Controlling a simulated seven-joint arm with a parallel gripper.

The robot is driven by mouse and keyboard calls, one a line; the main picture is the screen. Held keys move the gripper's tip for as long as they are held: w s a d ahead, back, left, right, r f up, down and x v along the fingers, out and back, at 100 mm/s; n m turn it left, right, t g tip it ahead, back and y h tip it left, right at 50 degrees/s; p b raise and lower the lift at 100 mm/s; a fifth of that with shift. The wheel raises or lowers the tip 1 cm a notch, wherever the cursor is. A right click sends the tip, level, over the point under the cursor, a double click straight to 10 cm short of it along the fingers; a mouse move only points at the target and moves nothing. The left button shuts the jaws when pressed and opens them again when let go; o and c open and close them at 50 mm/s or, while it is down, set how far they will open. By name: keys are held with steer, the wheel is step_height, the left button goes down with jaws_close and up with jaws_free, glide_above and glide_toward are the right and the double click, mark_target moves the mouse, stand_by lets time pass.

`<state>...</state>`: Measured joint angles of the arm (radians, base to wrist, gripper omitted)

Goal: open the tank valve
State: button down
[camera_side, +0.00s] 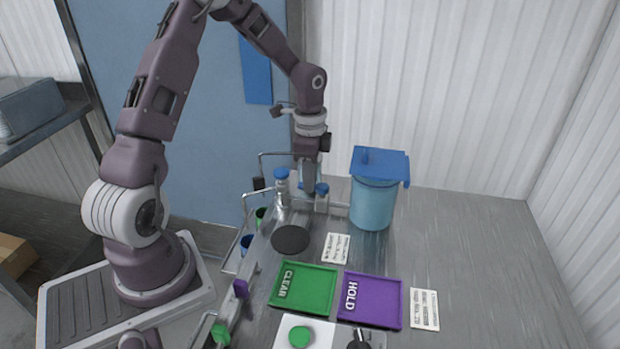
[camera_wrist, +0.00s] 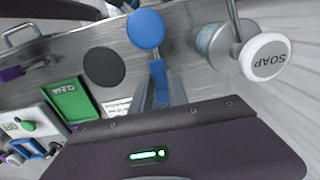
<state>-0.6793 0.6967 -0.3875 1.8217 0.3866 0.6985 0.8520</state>
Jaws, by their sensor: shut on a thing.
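The blue tank (camera_side: 372,203) with a flat blue lid (camera_side: 380,164) stands on the counter, right of my gripper in the side view. A pipe leads from the tank's left to a grey valve body (camera_side: 321,205) with a small blue handle (camera_side: 322,188). My gripper (camera_side: 309,188) points down at the valve. In the wrist view the blue handle (camera_wrist: 158,72) lies at my gripper's fingertips (camera_wrist: 159,92), and the fingers are shut on it. The fingers partly hide the handle, so its exact turn is hard to tell. The tank is not visible in the wrist view.
A black round pad (camera_side: 291,239), a green CLEAR tray (camera_side: 303,290) and a purple HOLD tray (camera_side: 371,300) lie nearer. A white SOAP top (camera_wrist: 265,58) shows in the wrist view. The counter's right is clear.

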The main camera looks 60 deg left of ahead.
stand_by(0.5)
steer(key=c, duration=1.3)
jaws_free()
step_height(320, 180, up, 7)
steer(key=shift+r, duration=0.1)
steer(key=s+d+r+n+t+y, duration=0.1)
steer(key=s+d+r+n, duration=0.1)
steer(key=s+d+r, duration=0.5)
steer(key=s+d+r+n+t, duration=0.1)
steer(key=s+d+r+n, duration=0.1)
steer(key=s, duration=0.3)
steer(key=s+d+r+n+t, duration=0.2)
steer(key=s+d, duration=0.2)
steer(key=s, duration=0.1)
steer(key=s+d+r+n+t+h, duration=0.1)
steer(key=s+d+r+n, duration=0.1)
steer(key=s, duration=0.3)
steer(key=shift+d+r+n+t, duration=0.1)
steer(key=shift+d+n+t, duration=0.2)
steer(key=shift+d+n, duration=0.3)
